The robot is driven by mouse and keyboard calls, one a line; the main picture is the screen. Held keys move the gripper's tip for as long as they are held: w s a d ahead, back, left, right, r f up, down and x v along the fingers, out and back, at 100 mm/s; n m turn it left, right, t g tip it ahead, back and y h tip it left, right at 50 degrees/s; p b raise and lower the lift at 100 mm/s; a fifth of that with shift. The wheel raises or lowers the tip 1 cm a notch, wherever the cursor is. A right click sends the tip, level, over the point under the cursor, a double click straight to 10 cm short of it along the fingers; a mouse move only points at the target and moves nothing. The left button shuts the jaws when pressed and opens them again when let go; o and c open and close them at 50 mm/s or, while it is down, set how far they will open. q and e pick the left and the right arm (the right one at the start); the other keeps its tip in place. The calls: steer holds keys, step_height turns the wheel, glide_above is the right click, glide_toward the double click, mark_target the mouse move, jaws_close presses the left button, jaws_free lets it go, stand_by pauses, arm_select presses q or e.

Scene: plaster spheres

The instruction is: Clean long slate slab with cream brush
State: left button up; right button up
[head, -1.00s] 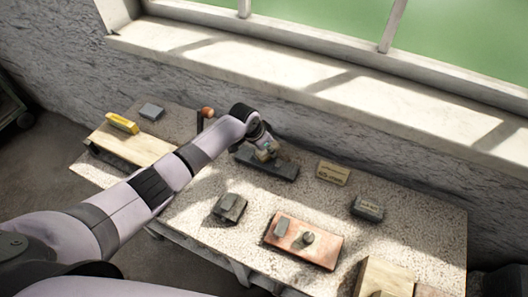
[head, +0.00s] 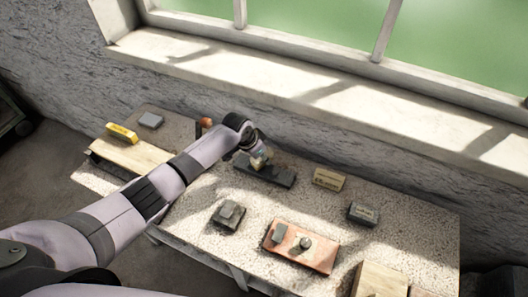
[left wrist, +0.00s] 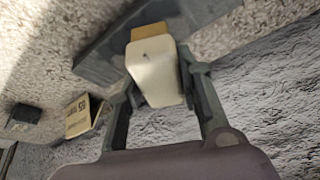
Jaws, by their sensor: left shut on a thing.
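The long slate slab (head: 281,180) is a dark grey bar lying at the back middle of the table. In the left wrist view the slab (left wrist: 98,62) runs diagonally behind the brush. My left gripper (head: 254,155) reaches over the slab from the left and is shut on the cream brush (head: 259,163). In the left wrist view the cream body of the brush (left wrist: 155,75) sits between the fingers, and its tan bristles (left wrist: 150,34) point at the slab. The bristles overlap the slab; whether they press on it is unclear. My right gripper is not in view.
A tan labelled block (head: 329,179) and a dark grey block (head: 363,213) stand right of the slab. A copper-coloured plate (head: 318,258) with small pieces and a dark block (head: 228,215) lie nearer. A wooden board (head: 135,155) with a yellow block (head: 121,133) is left.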

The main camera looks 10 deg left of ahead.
arm_select(q)
steer(key=shift+w+a+f, duration=0.1)
steer(key=shift+w+a, duration=0.1)
steer(key=shift+a, duration=0.1)
steer(key=shift+w+a+f+b, duration=0.15)
steer(key=shift+a+b, duration=0.2)
steer(key=shift+a, duration=0.6)
steer(key=shift+f+b, duration=0.5)
steer(key=shift+f, duration=0.05)
steer(key=shift+s+a+r+p, duration=0.2)
steer(key=shift+s+p, duration=0.2)
steer(key=shift+p, duration=0.25)
steer(key=shift+s+a+f+p, duration=0.1)
steer(key=shift+s+a+p, duration=0.25)
steer(key=shift+s+p, duration=0.15)
steer(key=shift+f, duration=0.15)
